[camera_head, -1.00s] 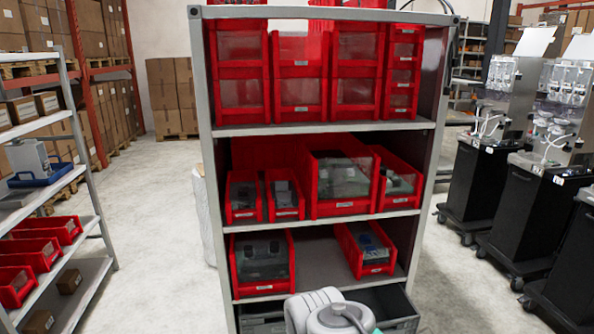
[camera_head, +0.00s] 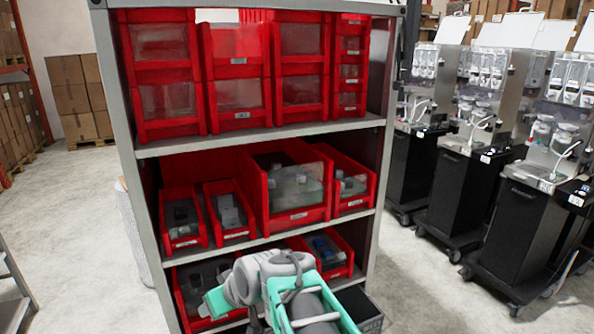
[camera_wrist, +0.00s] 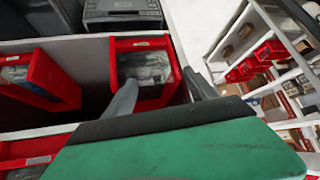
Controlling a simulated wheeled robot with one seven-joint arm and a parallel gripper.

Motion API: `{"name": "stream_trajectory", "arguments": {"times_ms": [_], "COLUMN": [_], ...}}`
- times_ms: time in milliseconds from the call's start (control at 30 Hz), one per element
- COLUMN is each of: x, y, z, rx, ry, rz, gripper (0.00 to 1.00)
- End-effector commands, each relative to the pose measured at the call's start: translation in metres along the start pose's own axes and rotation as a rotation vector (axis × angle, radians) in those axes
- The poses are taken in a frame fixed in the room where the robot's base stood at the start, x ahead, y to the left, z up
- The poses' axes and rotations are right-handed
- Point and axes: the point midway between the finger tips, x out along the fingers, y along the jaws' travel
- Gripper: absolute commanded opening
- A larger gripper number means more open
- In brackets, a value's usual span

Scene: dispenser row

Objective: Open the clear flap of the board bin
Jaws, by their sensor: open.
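Red bins with clear fronts stand on a grey rack (camera_head: 262,136). The labels are too small to read, so I cannot tell for sure which is the board bin. A wide bin (camera_head: 299,215) on the middle shelf has a clear front with pale pieces behind it. In the wrist view my gripper (camera_wrist: 159,80) is open and empty, its two grey fingers apart in front of a red bin (camera_wrist: 143,42) with a clear front. The left finger overlaps that bin's front in the picture; I cannot tell whether it touches. My fingertips are hidden in the head view.
Another red bin (camera_wrist: 40,78) stands left of it in the wrist view, and a grey box (camera_wrist: 122,12) is above. Black dispenser carts (camera_head: 462,180) stand right of the rack. Open floor (camera_head: 75,225) lies to its left.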

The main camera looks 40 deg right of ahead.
Motion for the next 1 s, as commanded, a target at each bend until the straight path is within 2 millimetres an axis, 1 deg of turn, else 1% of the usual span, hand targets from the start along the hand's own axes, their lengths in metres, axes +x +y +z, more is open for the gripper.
{"name": "stream_trajectory", "arguments": {"times_ms": [33,67,100,133,167,200,267,300,333,400,467,500,567,800,900,1000], "x": [-0.01,-0.017,-0.029,-0.041,-0.055,-0.075,-0.106,-0.125,-0.137,-0.158,-0.167,-0.168,-0.165,-0.137,-0.128,-0.123], "y": [0.04,0.061,0.09,0.112,0.135,0.162,0.198,0.216,0.228,0.245,0.252,0.255,0.257,0.269,0.274,0.277], "z": [-0.031,-0.048,-0.068,-0.081,-0.092,-0.103,-0.113,-0.116,-0.118,-0.119,-0.12,-0.123,-0.129,-0.164,-0.173,-0.177], "rx": [0.029,0.036,0.044,0.051,0.058,0.066,0.076,0.081,0.084,0.088,0.09,0.089,0.089,0.088,0.089,0.089], "ry": [0.116,0.194,0.299,0.377,0.452,0.544,0.665,0.73,0.77,0.837,0.866,0.874,0.876,0.873,0.872,0.873], "rz": [0.024,0.037,0.061,0.083,0.109,0.145,0.202,0.236,0.258,0.295,0.31,0.313,0.312,0.31,0.311,0.313], "gripper": [0.71,0.73,0.76,0.79,0.81,0.85,0.9,0.93,0.95,1.0,1.0,1.0,1.0,1.0,1.0,1.0]}}
